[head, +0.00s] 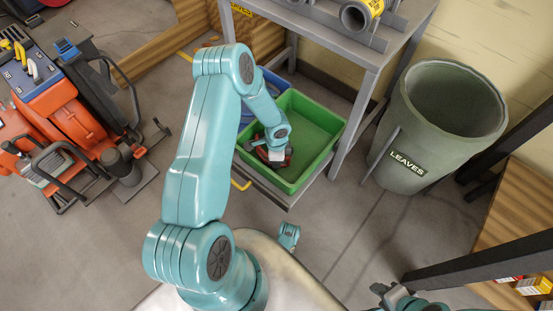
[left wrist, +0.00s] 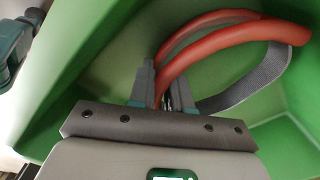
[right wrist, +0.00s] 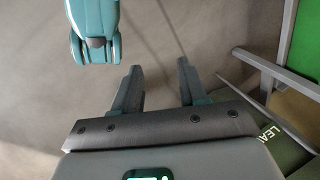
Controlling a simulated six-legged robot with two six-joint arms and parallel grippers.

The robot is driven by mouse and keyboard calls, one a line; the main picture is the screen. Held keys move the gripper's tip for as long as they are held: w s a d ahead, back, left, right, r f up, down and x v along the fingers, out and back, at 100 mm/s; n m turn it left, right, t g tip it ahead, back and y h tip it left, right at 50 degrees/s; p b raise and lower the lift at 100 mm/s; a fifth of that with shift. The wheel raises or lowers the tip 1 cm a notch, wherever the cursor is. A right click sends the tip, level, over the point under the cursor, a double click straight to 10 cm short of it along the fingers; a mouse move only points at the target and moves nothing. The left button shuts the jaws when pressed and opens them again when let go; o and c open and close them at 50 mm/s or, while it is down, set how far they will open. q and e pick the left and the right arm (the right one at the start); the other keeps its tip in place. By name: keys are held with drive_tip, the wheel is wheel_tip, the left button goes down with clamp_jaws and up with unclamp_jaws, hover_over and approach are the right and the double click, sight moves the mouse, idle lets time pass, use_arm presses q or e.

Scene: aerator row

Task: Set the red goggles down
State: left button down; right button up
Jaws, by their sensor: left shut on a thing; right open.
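The red goggles (left wrist: 268,31), with a grey strap, are inside the green bin (head: 326,112). My left gripper (head: 276,154) reaches down into this bin and is shut on the goggles at one end of the red frame. In the left wrist view, the green walls surround the goggles and the fingers. I cannot tell whether the goggles touch the bin floor. In the head view the gripper hides much of them. My right gripper (right wrist: 157,88) is open and empty above the floor, at the bottom right of the head view.
The green bin stands on the low shelf of a grey rack (head: 345,45), with a blue bin (head: 272,82) behind it. A grey-green bin marked LEAVES (head: 436,125) stands to the right. Orange machines (head: 75,125) stand at the left. Floor between is clear.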

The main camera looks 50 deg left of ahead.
use_arm(q)
drive_tip(key=c, duration=1.1)
unclamp_jaws()
drive_tip(key=shift+o, duration=0.2)
use_arm(e)
drive_tip(key=shift+f, duration=0.1)
use_arm(q)
drive_tip(key=shift+r+p, duration=0.3)
drive_tip(key=shift+p, duration=0.1)
wheel_tip(320, 180, up, 12)
drive_tip(key=p, duration=0.5)
drive_tip(key=shift+f, duration=0.25)
drive_tip(key=s+d+n+h, duration=0.2)
drive_tip(key=s+d+n, duration=0.3)
drive_tip(key=d, duration=0.7)
drive_tip(key=s+d+n+h, duration=0.2)
drive_tip(key=s+d+n, duration=0.4)
drive_tip(key=d, duration=0.6)
drive_tip(key=shift+s+d+f+t, duration=0.15)
drive_tip(key=shift+s+d+t, duration=0.2)
drive_tip(key=shift+s, duration=0.4)
use_arm(e)
drive_tip(key=shift+g, duration=0.3)
drive_tip(key=r, duration=0.1)
drive_tip(key=s+r, duration=0.1)
drive_tip(key=r, duration=0.1)
drive_tip(key=a+r, duration=0.1)
drive_tip(key=r, duration=0.1)
drive_tip(key=shift+s+r, duration=0.25)
